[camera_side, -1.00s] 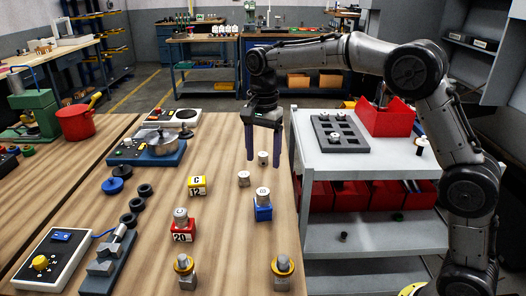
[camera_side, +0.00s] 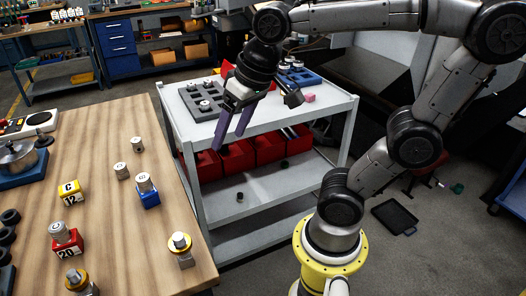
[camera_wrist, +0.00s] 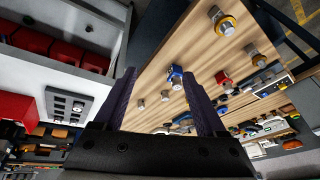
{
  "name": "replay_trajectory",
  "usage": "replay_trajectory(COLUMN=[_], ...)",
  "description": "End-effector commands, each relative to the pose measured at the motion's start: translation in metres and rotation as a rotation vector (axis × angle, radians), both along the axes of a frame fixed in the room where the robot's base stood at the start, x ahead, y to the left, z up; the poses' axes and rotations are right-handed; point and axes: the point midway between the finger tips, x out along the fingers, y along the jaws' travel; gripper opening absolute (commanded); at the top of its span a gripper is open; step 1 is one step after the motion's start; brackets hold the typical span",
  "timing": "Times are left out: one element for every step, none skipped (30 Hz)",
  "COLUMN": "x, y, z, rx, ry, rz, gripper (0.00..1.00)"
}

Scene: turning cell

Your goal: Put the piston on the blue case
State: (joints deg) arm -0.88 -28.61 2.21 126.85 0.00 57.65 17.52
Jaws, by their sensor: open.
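The blue case (camera_side: 149,199) stands on the wooden table, near its right edge. A grey metal cylinder, apparently a piston (camera_side: 144,182), stands upright on top of it. Two similar loose cylinders (camera_side: 121,171) (camera_side: 137,145) stand on bare wood behind it. In the wrist view the blue case (camera_wrist: 176,71) shows between my fingers, farther off. My gripper (camera_side: 229,142) has two purple fingers, spread apart with nothing between them. It hangs in front of the grey cart, to the right of the table and clear of the blue case. It also shows in the wrist view (camera_wrist: 159,76).
A red case (camera_side: 67,246) marked 20 bears another cylinder. A yellow case (camera_side: 71,193) marked C 12 has a clear top. Ringed metal parts (camera_side: 181,250) stand at the front. The grey cart (camera_side: 330,100) holds a slotted tray (camera_side: 204,101) and red bins (camera_side: 237,157).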

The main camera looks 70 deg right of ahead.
Motion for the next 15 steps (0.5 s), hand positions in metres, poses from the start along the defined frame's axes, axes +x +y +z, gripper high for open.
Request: replay_trajectory(x=[-0.019,-0.027,-0.037,-0.043,-0.048,-0.054,-0.057,-0.059,-0.062,-0.063,-0.064,-0.064,-0.065,-0.065,-0.064], y=[-0.001,-0.002,-0.002,-0.003,-0.003,-0.003,-0.003,-0.003,-0.004,-0.004,-0.004,-0.004,-0.004,-0.004,-0.004], z=[-0.008,-0.012,-0.018,-0.022,-0.026,-0.030,-0.033,-0.035,-0.037,-0.038,-0.039,-0.040,-0.040,-0.040,-0.040], rx=[-0.026,-0.041,-0.061,-0.074,-0.086,-0.100,-0.109,-0.115,-0.123,-0.125,-0.128,-0.130,-0.131,-0.131,-0.130], ry=[-0.030,-0.044,-0.061,-0.072,-0.082,-0.092,-0.098,-0.102,-0.108,-0.110,-0.111,-0.111,-0.111,-0.111,-0.111], rz=[0.057,0.091,0.131,0.158,0.182,0.207,0.224,0.236,0.250,0.255,0.259,0.264,0.265,0.265,0.264], gripper=[0.74,0.74,0.74,0.74,0.74,0.74,0.74,0.74,0.74,0.74,0.74,0.74,0.74,0.74,0.74])
